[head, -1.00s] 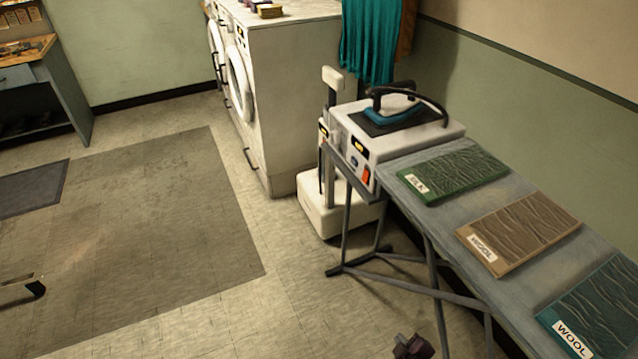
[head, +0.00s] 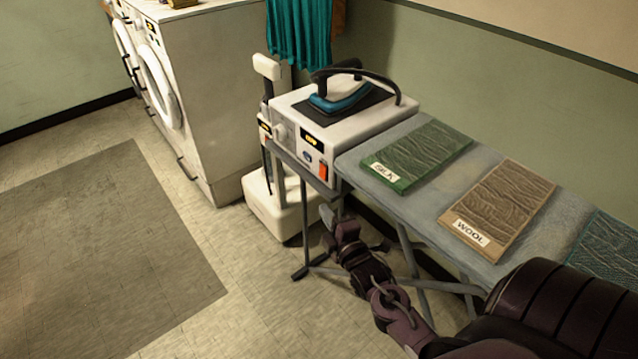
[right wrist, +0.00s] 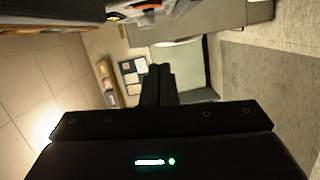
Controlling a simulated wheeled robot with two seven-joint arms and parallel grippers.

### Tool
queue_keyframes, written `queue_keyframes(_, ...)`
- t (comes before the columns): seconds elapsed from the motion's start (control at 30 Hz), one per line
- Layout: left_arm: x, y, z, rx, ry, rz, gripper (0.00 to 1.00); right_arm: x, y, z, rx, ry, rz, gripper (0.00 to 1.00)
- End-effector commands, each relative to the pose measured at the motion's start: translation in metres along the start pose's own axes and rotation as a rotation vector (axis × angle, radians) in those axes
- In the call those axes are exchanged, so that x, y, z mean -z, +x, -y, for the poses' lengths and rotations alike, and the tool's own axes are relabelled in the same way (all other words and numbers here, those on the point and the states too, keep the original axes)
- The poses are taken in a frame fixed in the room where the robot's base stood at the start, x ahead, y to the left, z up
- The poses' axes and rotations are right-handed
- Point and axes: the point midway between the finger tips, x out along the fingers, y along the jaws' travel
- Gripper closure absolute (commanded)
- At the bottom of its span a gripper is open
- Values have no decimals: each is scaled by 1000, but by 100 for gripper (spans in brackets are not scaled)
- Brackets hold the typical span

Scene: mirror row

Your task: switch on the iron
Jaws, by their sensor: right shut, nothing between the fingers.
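The iron (head: 342,97), teal with a black handle, rests on a dark pad on top of a white steam station (head: 372,119). The station stands at the far left end of the ironing board. Its front panel has a knob, a small lit display (head: 312,138), a blue round button (head: 308,156) and an orange-red switch (head: 323,171). My right gripper (head: 328,214) is below and in front of that panel, apart from it, pointing up toward it. In the right wrist view its fingers (right wrist: 158,82) are together and empty. My left gripper is out of view.
The ironing board (head: 405,205) carries a green silk cloth (head: 418,156), a brown wool cloth (head: 500,203) and a teal cloth (head: 610,245). A white wheeled unit (head: 285,205) stands behind the board's legs. White washers (head: 205,90) stand at the left. The floor at left is clear.

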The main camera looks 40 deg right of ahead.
Motion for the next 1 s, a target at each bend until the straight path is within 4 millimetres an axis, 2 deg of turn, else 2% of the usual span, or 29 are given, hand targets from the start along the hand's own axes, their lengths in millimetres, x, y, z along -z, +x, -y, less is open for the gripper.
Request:
queue_keyframes(0.17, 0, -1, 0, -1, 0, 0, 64, 0, 18, -1, -1, 2, 0, 100)
queue_keyframes(0.57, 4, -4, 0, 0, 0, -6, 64, 0, 100, -1, -2, 3, 0, 100)
queue_keyframes(0.8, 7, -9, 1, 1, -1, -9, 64, -31, 107, 0, 2, 0, 1, 100)
queue_keyframes(1.0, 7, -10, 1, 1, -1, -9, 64, -38, 109, 1, 2, 2, -1, 100)
